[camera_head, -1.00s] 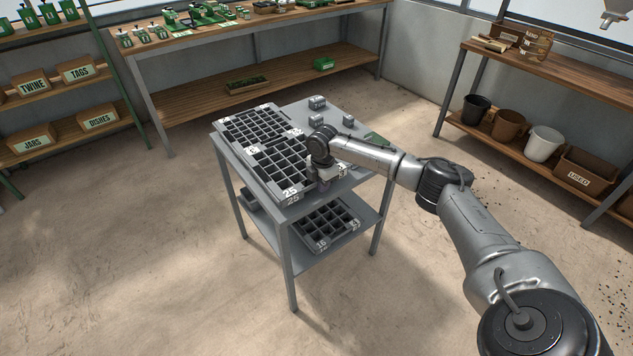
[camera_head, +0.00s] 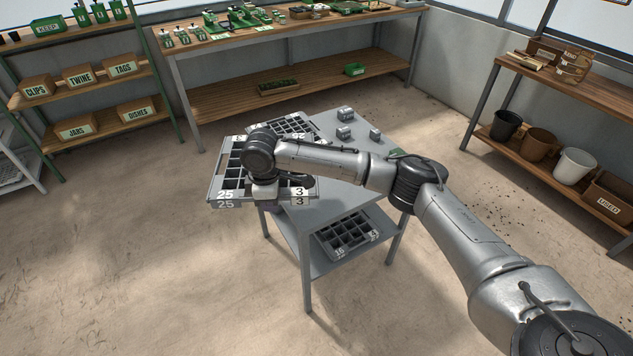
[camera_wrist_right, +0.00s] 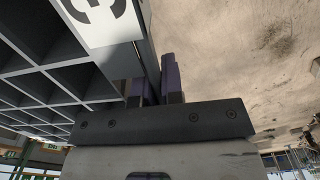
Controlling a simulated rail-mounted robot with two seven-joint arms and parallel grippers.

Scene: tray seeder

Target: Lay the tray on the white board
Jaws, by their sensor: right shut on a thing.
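A dark grey seed tray (camera_head: 222,197) with square cells and white labels reading 25 and 3 is lifted over the left side of the small grey table, its left part sticking out past the edge. My right gripper (camera_head: 270,204) is shut on the tray's near wall. In the right wrist view the fingers (camera_wrist_right: 160,85) pinch the wall by a white label, and the tray's cells (camera_wrist_right: 50,75) fill the left side. My arm hides part of the tray. No white board can be made out. My left gripper is not in view.
Another celled tray (camera_head: 313,134) and several small grey blocks (camera_head: 345,114) are on the grey table (camera_head: 335,195). A further tray (camera_head: 345,236) lies on its lower shelf. A pale slatted rack (camera_head: 14,165) stands at the far left. The floor between is clear.

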